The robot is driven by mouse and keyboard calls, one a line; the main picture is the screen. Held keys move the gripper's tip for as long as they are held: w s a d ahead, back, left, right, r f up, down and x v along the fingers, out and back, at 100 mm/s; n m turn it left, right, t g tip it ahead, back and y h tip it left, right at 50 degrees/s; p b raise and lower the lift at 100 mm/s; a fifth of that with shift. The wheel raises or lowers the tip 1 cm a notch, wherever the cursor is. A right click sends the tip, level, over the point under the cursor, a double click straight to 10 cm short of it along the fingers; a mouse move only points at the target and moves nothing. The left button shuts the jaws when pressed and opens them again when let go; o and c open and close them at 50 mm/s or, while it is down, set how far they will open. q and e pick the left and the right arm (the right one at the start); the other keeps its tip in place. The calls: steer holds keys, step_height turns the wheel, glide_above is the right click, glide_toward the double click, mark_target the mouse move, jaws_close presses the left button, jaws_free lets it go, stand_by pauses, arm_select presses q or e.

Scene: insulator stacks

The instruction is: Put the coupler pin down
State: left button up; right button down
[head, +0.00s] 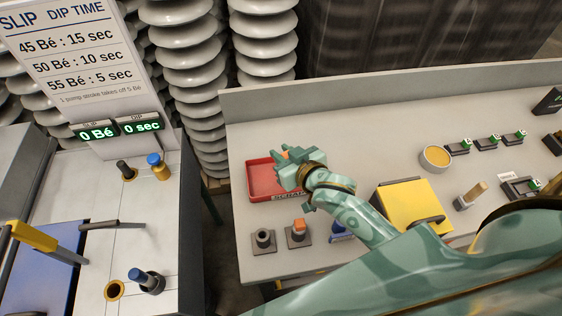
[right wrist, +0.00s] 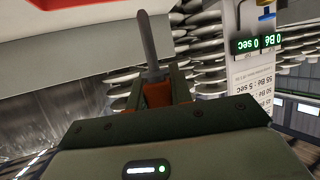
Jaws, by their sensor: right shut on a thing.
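My right gripper (head: 284,164) is over the red tray (head: 262,181), which has a SCRAP label on its front. In the right wrist view the gripper (right wrist: 157,80) is shut on the coupler pin, a grey rod (right wrist: 148,45) sticking out beyond the fingers. An orange part shows between the fingers, at the rod's base. In the head view the hand hides most of the pin; only a bit of orange shows by the fingertips. I cannot tell whether the pin touches the tray. My left gripper is not in view.
A dark round socket block (head: 263,240) and a block with an orange top (head: 299,232) stand in front of the tray. A yellow box (head: 412,204) and a round tin (head: 435,158) stand to the right.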

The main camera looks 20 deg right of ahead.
steer(key=w+f+b, duration=0.1)
steer(key=f, duration=0.2)
steer(key=w+d+f+b, duration=0.1)
steer(key=f, duration=0.2)
steer(key=w+f+b, duration=0.1)
steer(key=w+f, duration=0.1)
steer(key=shift+d+f+b, duration=0.25)
steer(key=shift+f+b, duration=0.15)
steer(key=shift+r, duration=0.1)
steer(key=shift+s, duration=0.1)
steer(key=c, duration=1.3)
jaws_free()
steer(key=shift+o, duration=0.2)
